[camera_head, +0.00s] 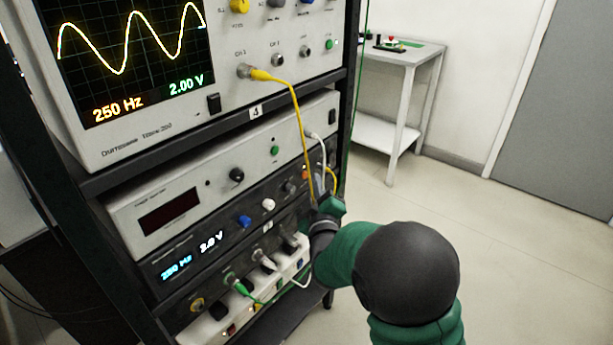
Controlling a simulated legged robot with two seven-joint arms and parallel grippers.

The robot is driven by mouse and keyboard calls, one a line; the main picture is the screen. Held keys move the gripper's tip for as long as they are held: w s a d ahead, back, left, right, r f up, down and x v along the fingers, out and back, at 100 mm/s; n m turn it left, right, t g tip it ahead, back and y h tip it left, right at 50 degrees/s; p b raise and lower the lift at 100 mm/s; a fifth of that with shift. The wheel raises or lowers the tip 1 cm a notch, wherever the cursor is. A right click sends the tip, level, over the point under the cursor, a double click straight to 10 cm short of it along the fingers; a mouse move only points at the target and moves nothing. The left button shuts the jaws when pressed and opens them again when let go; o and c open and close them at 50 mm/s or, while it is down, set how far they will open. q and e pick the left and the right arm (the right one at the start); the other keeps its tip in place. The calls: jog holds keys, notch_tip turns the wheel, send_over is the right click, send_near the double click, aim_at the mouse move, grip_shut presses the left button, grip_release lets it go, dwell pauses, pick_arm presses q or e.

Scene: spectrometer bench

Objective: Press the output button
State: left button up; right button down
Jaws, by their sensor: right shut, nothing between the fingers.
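The lower dark generator panel (222,243) sits in the rack and its display reads 250 Hz and 2.0 V. It carries a blue knob (245,221), a white knob (268,204) and small controls further right, one of them orange-red (305,174). I cannot tell which control is the output button. My right gripper (322,212) is shut and empty at the right end of this panel, by the cables. My own wrist hides part of its fingers, and I cannot tell whether it touches the panel. My left gripper is out of view.
An oscilloscope (230,95) above shows a yellow sine wave, 250 Hz and 2.00 V. A yellow cable (294,105) and a white cable (323,150) hang near my right gripper. A power strip (240,310) with plugs lies below. The floor to the right is clear, with a table (400,55) behind.

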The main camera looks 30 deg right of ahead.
dwell(0.4)
jog(key=shift+w+a, duration=0.15)
jog(key=shift+w, duration=0.25)
dwell(0.4)
jog(key=shift+s+r, duration=0.1)
jog(key=shift+s, duration=0.35)
jog(key=s+d, duration=0.2)
jog(key=s, duration=0.3)
jog(key=shift+s+d, duration=0.25)
jog(key=shift+d, duration=0.05)
